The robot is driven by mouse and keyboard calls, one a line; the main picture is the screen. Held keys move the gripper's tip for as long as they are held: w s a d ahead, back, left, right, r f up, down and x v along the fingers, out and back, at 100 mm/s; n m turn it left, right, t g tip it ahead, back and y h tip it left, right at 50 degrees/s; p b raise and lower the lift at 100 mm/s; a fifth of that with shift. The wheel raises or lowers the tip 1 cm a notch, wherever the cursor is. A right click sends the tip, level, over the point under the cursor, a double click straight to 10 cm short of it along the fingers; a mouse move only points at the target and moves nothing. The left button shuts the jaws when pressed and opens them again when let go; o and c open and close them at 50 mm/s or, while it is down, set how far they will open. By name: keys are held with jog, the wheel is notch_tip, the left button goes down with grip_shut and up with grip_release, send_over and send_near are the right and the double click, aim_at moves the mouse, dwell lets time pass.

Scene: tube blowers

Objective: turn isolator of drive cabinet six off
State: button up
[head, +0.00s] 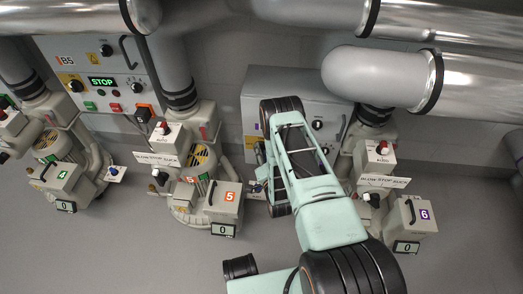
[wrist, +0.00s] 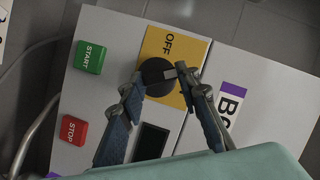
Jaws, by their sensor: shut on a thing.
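Drive cabinet six (head: 262,86) is a grey box on the wall, largely hidden behind my arm in the head view. In the wrist view its front (wrist: 115,50) fills most of the picture, with a purple-edged label (wrist: 232,103) partly covered. Its isolator is a round black knob (wrist: 157,72) on a yellow plate (wrist: 160,45). The word OFF is readable on the plate above the knob; a grey mark shows at the knob's right side. My gripper (wrist: 162,80) is shut on this knob, one finger on each side. The head view hides the fingers.
A green START button (wrist: 89,57), a red STOP button (wrist: 74,129) and a dark display (wrist: 152,140) are near my fingers. Cabinet B5 (head: 95,60), its display reading STOP, is at left. Blower units five (head: 205,195) and six (head: 405,215) flank my arm; pipes run above.

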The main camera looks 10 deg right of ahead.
jog(key=shift+w+a+r+n+g+h+p, duration=0.15)
jog(key=shift+n+g+h, duration=0.35)
jog(key=shift+n, duration=0.7)
jog(key=shift+w+a+n+g+h+p, duration=0.15)
jog(key=shift+n+g+h, duration=0.15)
jog(key=shift+n+h, duration=0.65)
jog(key=shift+w+a+r+n+g+h, duration=0.15)
jog(key=shift+n+g+h, duration=0.2)
jog(key=shift+n, duration=1.1)
jog(key=shift+f, duration=0.1)
jog(key=o, duration=1.2)
jog(key=shift+d, duration=0.1)
jog(key=shift+c, duration=0.2)
jog(key=shift+s+f, duration=0.1)
jog(key=v, duration=1.2)
